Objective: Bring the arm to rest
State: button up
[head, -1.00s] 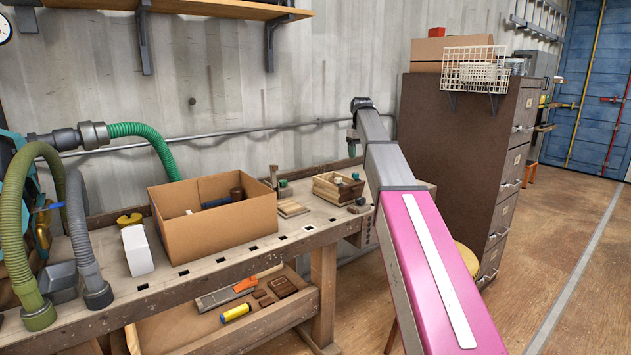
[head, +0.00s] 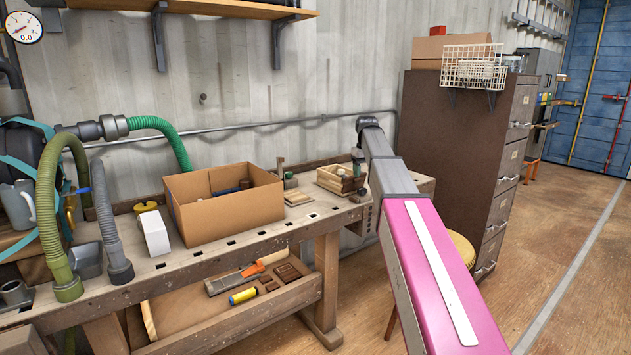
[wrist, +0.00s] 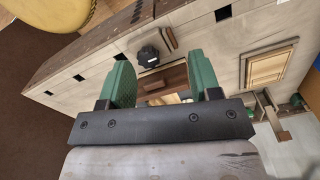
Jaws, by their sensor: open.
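My gripper (wrist: 163,82) has two green fingers set well apart in the wrist view, with nothing held between them. Below and beyond the fingers is the workbench (wrist: 215,45), with part of a small wooden crate (wrist: 175,77) showing in the gap. In the head view my arm stretches forward over the right end of the workbench (head: 235,240). Its end bends down beside the small wooden crate (head: 330,179) and partly hides it. Whether the fingers touch the crate cannot be told.
An open cardboard box (head: 232,219) and a white carton (head: 155,235) stand on the bench. A brown filing cabinet (head: 450,150) and a yellow stool (head: 462,248) are close to my arm's right. The floor (head: 570,270) at right is clear.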

jog(key=s+f+m, duration=0.1)
jog(key=s+f, duration=0.6)
jog(key=f, duration=0.4)
jog(key=s+f+m, duration=0.1)
jog(key=s+f, duration=0.7)
jog(key=f, duration=0.3)
jog(key=s+f+m, duration=0.2)
jog(key=s+f, duration=1.2)
jog(key=s, duration=0.5)
jog(key=shift+s+f, duration=0.15)
jog(key=shift+d, duration=0.1)
